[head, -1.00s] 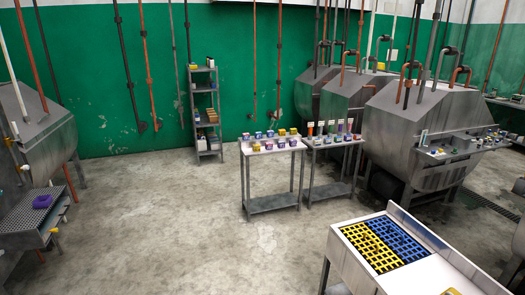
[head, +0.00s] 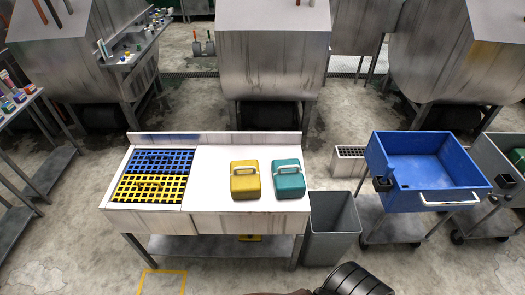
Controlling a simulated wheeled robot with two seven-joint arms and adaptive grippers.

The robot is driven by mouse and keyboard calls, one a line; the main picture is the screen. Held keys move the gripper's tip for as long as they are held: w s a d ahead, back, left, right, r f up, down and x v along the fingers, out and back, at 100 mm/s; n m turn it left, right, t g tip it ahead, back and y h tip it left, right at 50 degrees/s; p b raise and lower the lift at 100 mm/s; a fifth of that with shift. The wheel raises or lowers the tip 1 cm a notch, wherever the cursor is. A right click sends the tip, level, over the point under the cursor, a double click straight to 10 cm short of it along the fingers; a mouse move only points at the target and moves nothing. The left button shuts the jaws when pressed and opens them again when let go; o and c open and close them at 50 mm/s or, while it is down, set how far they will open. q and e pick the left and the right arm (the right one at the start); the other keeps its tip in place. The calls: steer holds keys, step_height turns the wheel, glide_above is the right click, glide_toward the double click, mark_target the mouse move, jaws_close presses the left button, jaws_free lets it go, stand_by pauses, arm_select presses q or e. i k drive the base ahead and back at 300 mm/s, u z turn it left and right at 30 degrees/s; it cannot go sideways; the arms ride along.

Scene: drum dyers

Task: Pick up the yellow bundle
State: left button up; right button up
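The yellow bundle (head: 244,182) is a rounded, box-like yellow block with a pale band or handle across its upper part. It sits upright on the bare white top of a worktable (head: 215,196), right of the grids. A teal bundle (head: 288,180) of the same shape stands just to its right, with a small gap between them. Neither of my grippers shows in the head view, and nothing touches the yellow bundle.
Blue and yellow grids (head: 150,190) cover the table's left part. A grey bin (head: 331,228) stands by its right end, then a blue cart (head: 425,160). A steel drum machine (head: 272,50) stands behind.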

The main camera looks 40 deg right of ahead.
mark_target(245, 185)
steer(key=z, duration=0.85)
steer(key=i, duration=0.9)
steer(key=z, duration=0.6)
